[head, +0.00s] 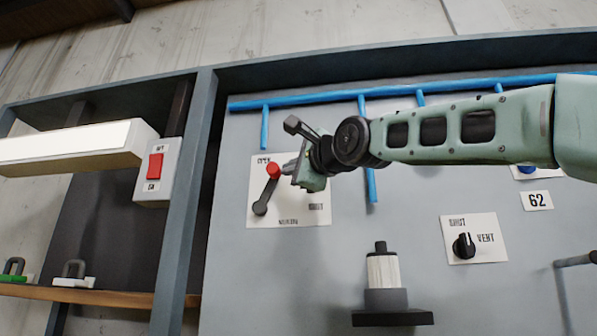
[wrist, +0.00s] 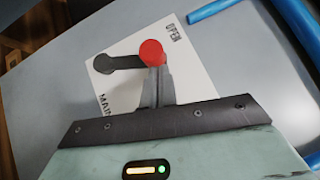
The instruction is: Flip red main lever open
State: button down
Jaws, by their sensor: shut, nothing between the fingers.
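The main lever has a red round knob (head: 273,170) and a dark grey arm (head: 264,197). It is mounted on a white plate (head: 300,213) marked OPEN at top and SHUT at lower right. The arm slants up from its pivot, and the knob is just below OPEN. In the wrist view the red knob (wrist: 152,52) is close to the word OPEN. My gripper (head: 288,169) is shut and empty, just right of the knob. In the wrist view its fingers (wrist: 160,78) reach the knob's edge; I cannot tell whether they touch.
A blue pipe (head: 300,102) with downward branches runs above the plate. A vent knob (head: 464,245) is at right, and a white cylinder (head: 383,272) stands on a dark shelf below. A grey post (head: 187,200) and a red switch (head: 155,166) are at left.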

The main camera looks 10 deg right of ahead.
jog(key=shift+w+a+r, duration=0.3)
jog(key=shift+a+r, duration=0.35)
jog(key=shift+a, duration=0.25)
jog(key=shift+w+a+r, duration=0.25)
jog(key=shift+a+r, duration=0.35)
jog(key=shift+a, duration=0.25)
jog(key=shift+r, duration=0.1)
